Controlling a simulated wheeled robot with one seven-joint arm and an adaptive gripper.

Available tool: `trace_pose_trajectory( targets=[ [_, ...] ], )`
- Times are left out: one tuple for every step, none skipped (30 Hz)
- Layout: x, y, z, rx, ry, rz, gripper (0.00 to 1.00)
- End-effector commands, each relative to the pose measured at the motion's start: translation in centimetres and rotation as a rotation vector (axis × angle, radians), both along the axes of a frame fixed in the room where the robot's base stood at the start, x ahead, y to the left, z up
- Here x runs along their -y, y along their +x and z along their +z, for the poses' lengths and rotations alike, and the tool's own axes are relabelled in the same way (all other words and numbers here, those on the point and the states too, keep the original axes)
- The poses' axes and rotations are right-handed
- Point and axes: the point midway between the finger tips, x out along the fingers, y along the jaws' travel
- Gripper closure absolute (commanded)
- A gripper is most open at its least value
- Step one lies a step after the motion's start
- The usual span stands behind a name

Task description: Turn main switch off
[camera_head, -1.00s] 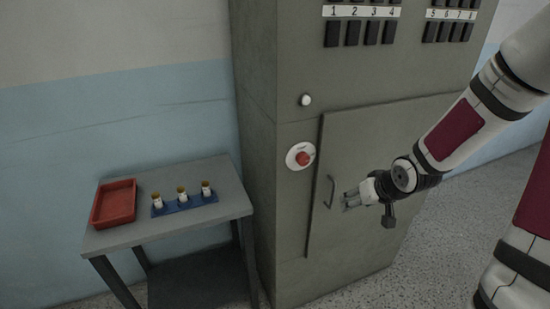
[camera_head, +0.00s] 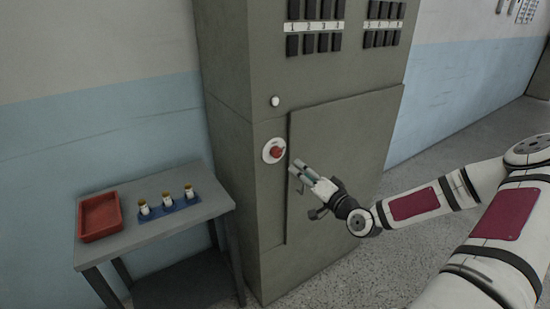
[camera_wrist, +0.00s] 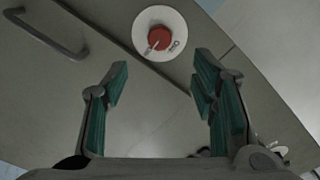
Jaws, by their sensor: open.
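The main switch is a red rotary knob (camera_head: 277,152) on a round white plate on the front of the grey cabinet, left of the cabinet door. In the wrist view the red knob (camera_wrist: 159,38) sits at the top centre, with a pale pointer mark toward its lower left and small lettering around it. My gripper (camera_head: 297,168) is open and empty, just right of and slightly below the knob, in front of the door's left edge. In the wrist view its two teal-padded fingers (camera_wrist: 160,82) are spread apart below the knob and do not touch it.
The door handle (camera_wrist: 48,32) is at the wrist view's upper left. A white button or lamp (camera_head: 274,101) is above the switch. Black breaker switches (camera_head: 314,43) line the cabinet top. A table (camera_head: 150,244) at left holds a red tray (camera_head: 100,216) and a blue rack (camera_head: 168,207) with several small capped cylinders.

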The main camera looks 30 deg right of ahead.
Motion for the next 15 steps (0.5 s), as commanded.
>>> trace_pose_trajectory(
  targets=[
    [-0.1,0.8,0.0,0.001,-0.002,0.003,0.47],
    [-0.2,1.3,0.0,0.001,-0.002,0.004,0.47],
    [-0.2,2.0,0.0,0.0,-0.001,0.003,0.47],
    [-0.2,2.5,0.0,0.0,-0.002,0.004,0.47],
    [-0.3,3.1,0.0,0.001,-0.002,0.004,0.47],
    [-0.3,3.9,-0.1,0.0,-0.001,0.004,0.47],
    [-0.4,4.5,-0.1,-0.001,-0.001,0.004,0.47],
    [-0.4,5.1,0.0,-0.001,-0.001,0.004,0.47],
    [-0.4,5.9,-0.1,-0.001,-0.001,0.004,0.47],
    [-0.4,6.5,-0.1,-0.001,-0.001,0.003,0.47],
    [-0.4,7.1,-0.1,-0.002,-0.002,0.004,0.47],
    [-0.5,7.9,-0.1,-0.002,-0.002,0.005,0.47],
    [-0.5,8.4,-0.1,-0.002,-0.001,0.004,0.47],
    [-0.5,9.0,-0.1,-0.002,-0.001,0.004,0.47],
    [-0.5,9.6,-0.1,-0.002,-0.001,0.004,0.47]
  ],
)
